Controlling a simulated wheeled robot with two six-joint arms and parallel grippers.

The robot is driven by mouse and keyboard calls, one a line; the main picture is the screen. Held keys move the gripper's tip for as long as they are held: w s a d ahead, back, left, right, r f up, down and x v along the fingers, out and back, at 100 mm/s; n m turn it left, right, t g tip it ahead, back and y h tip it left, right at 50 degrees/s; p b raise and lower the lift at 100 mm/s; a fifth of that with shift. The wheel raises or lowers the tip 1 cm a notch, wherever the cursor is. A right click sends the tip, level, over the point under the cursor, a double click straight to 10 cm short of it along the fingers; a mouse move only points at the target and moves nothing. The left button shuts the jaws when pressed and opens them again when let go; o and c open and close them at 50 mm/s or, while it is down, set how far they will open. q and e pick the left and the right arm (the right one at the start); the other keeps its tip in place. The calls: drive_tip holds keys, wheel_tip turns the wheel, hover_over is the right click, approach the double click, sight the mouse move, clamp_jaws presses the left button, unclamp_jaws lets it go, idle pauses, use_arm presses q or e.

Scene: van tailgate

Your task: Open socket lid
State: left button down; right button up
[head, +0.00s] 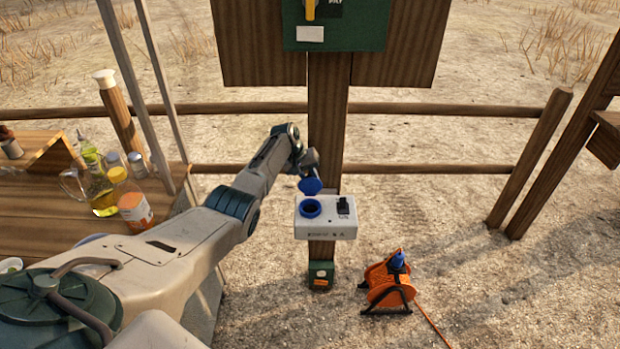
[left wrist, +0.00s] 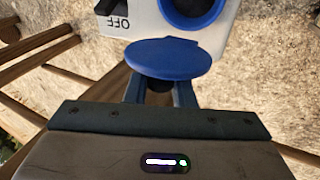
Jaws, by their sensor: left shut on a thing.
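The socket box (head: 326,222) is white and mounted on a wooden post. On its top are a round blue socket (head: 311,208) and a black switch (head: 343,205). The blue socket lid (head: 311,186) stands raised behind the socket, which is uncovered. My left gripper (head: 309,172) is at the lid's far side. In the left wrist view, the gripper fingers (left wrist: 160,92) are shut at the blue lid (left wrist: 168,58), which hides their tips. The blue socket (left wrist: 192,10) and the switch marked OFF (left wrist: 112,8) show beyond it. My right gripper is not in view.
An orange cable reel (head: 388,283) with a blue plug stands on the gravel right of the post. A wooden counter (head: 50,215) with bottles and jars is at the left. A rail fence (head: 430,169) runs behind the post.

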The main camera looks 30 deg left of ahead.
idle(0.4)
use_arm(q)
drive_tip(key=c, duration=1.3)
unclamp_jaws()
drive_tip(key=shift+w, duration=0.1)
drive_tip(key=v, duration=1)
drive_tip(key=shift+a+r, duration=0.2)
drive_tip(key=shift+r, duration=0.1)
